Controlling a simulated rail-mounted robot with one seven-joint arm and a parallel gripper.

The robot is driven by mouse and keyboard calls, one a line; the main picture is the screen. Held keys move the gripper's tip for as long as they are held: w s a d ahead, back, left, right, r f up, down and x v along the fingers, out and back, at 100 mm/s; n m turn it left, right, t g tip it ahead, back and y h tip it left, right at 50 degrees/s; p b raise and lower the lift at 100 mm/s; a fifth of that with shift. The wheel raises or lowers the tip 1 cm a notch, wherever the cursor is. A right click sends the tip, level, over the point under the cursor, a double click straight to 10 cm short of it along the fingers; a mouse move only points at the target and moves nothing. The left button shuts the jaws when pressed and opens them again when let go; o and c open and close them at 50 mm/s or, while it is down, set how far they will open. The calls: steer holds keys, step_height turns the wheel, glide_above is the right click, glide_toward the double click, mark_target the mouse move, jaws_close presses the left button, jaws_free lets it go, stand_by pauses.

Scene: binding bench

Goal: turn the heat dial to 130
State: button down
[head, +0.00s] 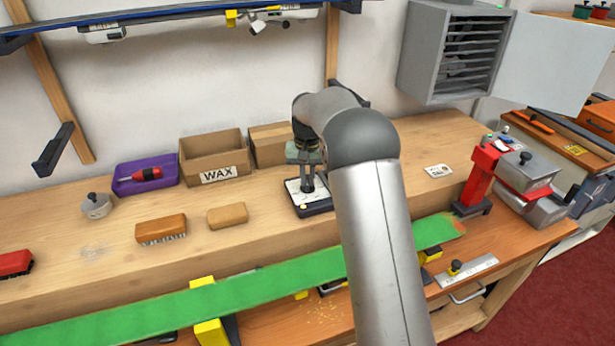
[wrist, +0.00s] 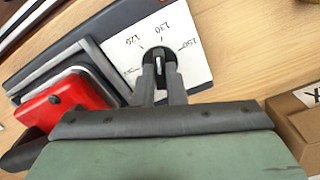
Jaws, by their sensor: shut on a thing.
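The heat dial (wrist: 150,58) is a round black knob with a pale pointer line, on a white panel (wrist: 190,68) with printed numbers including 120, 130 and 150. In the wrist view the pointer line points up, roughly toward 130; I cannot tell whether it lines up exactly. My gripper (wrist: 160,76) is shut on the dial, its fingers covering the knob's lower part. In the head view my gripper (head: 307,180) reaches straight down to the dial on the dark-edged panel (head: 318,208) on the bench. My arm hides the panel's right side.
A red block-like part (wrist: 62,103) on a grey metal plate sits close beside the panel. The WAX box (head: 215,158), a tan block (head: 228,215) and a brush (head: 161,229) lie to the left. A card (head: 438,171) and a red clamp (head: 478,180) are to the right.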

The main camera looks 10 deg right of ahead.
mark_target(307, 181)
steer(key=shift+r+m, duration=0.1)
steer(key=shift+m, duration=0.8)
steer(key=c, duration=1.5)
jaws_free()
step_height(307, 181, up, 17)
steer(key=shift+r, duration=0.2)
